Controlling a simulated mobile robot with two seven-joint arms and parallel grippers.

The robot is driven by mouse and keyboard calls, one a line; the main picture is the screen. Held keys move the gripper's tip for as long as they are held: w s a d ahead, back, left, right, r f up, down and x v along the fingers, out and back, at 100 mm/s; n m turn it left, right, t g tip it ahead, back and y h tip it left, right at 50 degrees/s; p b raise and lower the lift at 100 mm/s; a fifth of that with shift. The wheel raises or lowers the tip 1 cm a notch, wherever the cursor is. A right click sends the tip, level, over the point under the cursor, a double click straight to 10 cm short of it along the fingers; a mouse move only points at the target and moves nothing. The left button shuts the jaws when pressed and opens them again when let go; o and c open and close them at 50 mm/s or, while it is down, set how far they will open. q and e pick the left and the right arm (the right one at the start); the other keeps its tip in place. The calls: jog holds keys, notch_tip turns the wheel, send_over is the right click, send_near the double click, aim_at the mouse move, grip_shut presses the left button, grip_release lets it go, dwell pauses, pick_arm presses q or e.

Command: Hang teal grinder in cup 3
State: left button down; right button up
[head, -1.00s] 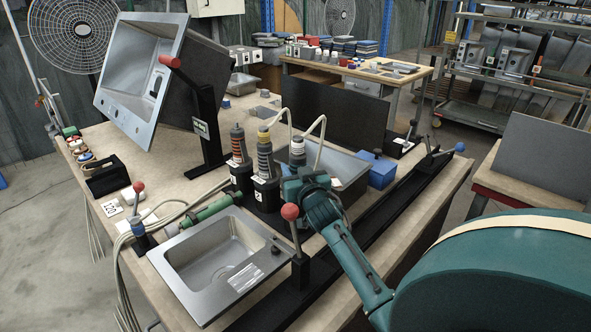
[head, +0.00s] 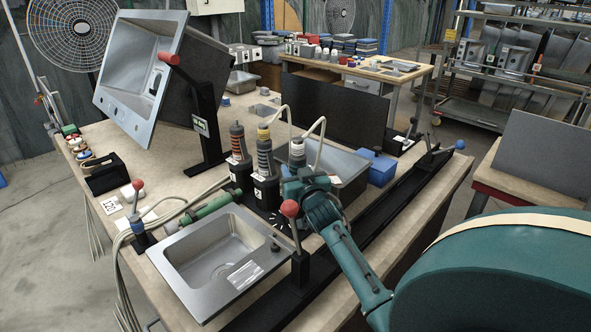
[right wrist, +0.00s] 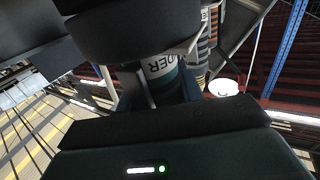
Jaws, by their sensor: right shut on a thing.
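My right gripper (head: 300,188) is at the row of black cups, at its right end. It is shut on the teal grinder, whose upper part with white and dark rings (head: 297,153) rises above the gripper in the head view. In the right wrist view the teal grinder (right wrist: 183,86) shows a white label with part of a word. My left gripper is out of view.
A sink (head: 222,255) lies at the front, with a red-knobbed lever (head: 290,210) beside my arm. A green cylindrical tool (head: 206,209) lies behind it. Another basin (head: 345,170) and a blue box (head: 382,172) are right of the cups. A tilted sink (head: 140,80) stands back left.

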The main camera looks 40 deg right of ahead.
jog(key=shift+r, duration=0.1)
jog(key=o, duration=1.1)
jog(key=shift+c, duration=0.2)
jog(key=shift+o, duration=1.4)
jog(key=shift+f, duration=0.35)
jog(key=v, duration=1.3)
jog(key=shift+s+r, duration=0.1)
jog(key=shift+r, duration=0.15)
